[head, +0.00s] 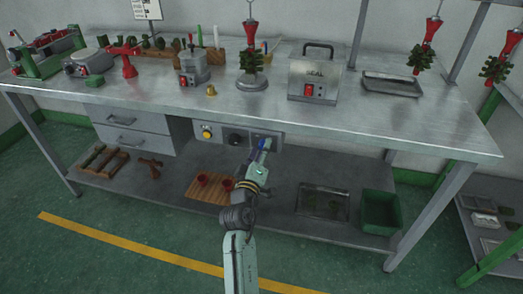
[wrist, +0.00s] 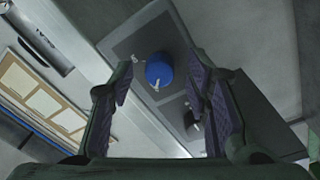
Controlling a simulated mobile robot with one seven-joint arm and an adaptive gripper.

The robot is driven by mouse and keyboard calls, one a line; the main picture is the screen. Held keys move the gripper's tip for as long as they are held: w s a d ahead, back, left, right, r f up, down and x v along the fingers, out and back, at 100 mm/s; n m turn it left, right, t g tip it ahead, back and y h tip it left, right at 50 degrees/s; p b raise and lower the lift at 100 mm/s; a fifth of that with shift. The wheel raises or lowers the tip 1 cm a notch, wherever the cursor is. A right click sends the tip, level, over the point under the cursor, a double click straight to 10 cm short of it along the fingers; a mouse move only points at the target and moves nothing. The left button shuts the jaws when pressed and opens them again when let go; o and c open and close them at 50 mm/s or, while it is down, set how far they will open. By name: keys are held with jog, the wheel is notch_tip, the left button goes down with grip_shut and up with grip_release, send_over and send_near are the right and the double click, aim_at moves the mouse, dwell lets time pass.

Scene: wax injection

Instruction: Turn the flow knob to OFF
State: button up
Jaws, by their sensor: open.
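The blue flow knob (wrist: 158,68) shows in the wrist view on a grey control panel (wrist: 128,47), with a white mark on its lower edge. A small white label sits just up and left of it; I cannot read it. In the head view the knob (head: 262,145) is a small blue spot on the panel (head: 218,136) under the bench top, partly hidden by my gripper (head: 259,157). In the wrist view my gripper (wrist: 160,72) is open, with one finger on each side of the knob in the picture. I see no finger touching it.
A black knob (head: 235,139) and a yellow button (head: 207,132) are on the same panel, left of my gripper. The bench top (head: 330,120) is just above.

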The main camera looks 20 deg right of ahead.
jog(key=v, duration=1.1)
jog(key=shift+s, duration=0.2)
jog(key=shift+a, duration=0.2)
